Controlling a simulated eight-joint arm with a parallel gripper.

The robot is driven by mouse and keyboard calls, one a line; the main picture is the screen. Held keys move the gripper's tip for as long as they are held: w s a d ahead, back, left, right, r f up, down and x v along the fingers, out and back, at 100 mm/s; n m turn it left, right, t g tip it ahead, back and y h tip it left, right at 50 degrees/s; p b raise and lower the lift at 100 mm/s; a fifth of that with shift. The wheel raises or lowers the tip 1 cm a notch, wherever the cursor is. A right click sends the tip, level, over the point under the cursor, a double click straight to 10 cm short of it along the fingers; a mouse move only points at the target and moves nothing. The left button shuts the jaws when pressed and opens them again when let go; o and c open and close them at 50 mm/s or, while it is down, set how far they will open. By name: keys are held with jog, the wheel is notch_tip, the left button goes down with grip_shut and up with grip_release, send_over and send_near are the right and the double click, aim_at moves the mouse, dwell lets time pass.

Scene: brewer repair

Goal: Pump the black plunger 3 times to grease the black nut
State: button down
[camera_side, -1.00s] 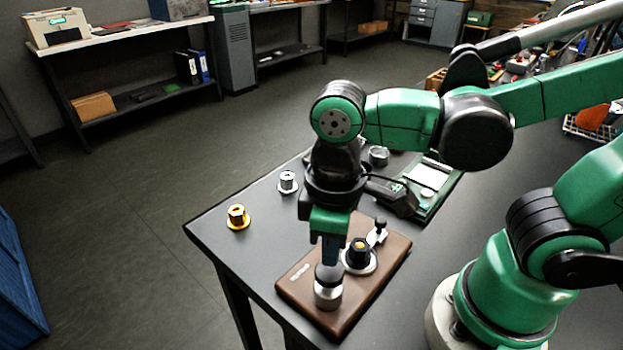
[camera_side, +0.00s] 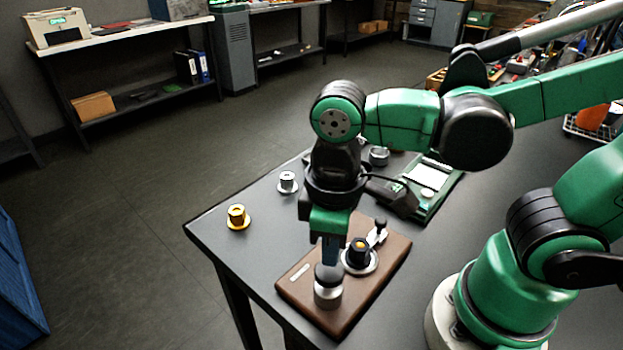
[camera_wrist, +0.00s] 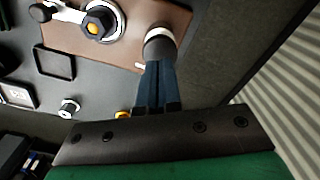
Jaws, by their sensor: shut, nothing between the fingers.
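The black plunger (camera_side: 327,275) is a dark round cap on a silver cylinder at the front of the brown board. It also shows in the wrist view (camera_wrist: 160,48). My gripper (camera_side: 329,262) is shut, pointing down, with its fingertips at the top of the plunger; the wrist view shows the closed blue fingers (camera_wrist: 157,64) meeting the cap. Whether they press on it I cannot tell. The black nut (camera_side: 358,250), with a yellow-orange centre, sits on a silver round base beside the plunger. It also shows in the wrist view (camera_wrist: 101,24).
The brown board (camera_side: 374,293) lies near the table's front corner. A small black-knobbed lever (camera_side: 380,226) stands behind the nut. A yellow flanged part (camera_side: 237,217) and a silver one (camera_side: 288,182) stand at the left. A green tray (camera_side: 437,195) lies behind.

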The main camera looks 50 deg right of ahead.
aim_at(330, 270)
jog(key=shift+f, duration=0.15)
jog(key=shift+f, duration=1.55)
jog(key=shift+r, duration=2.75)
jog(key=shift+r, duration=3)
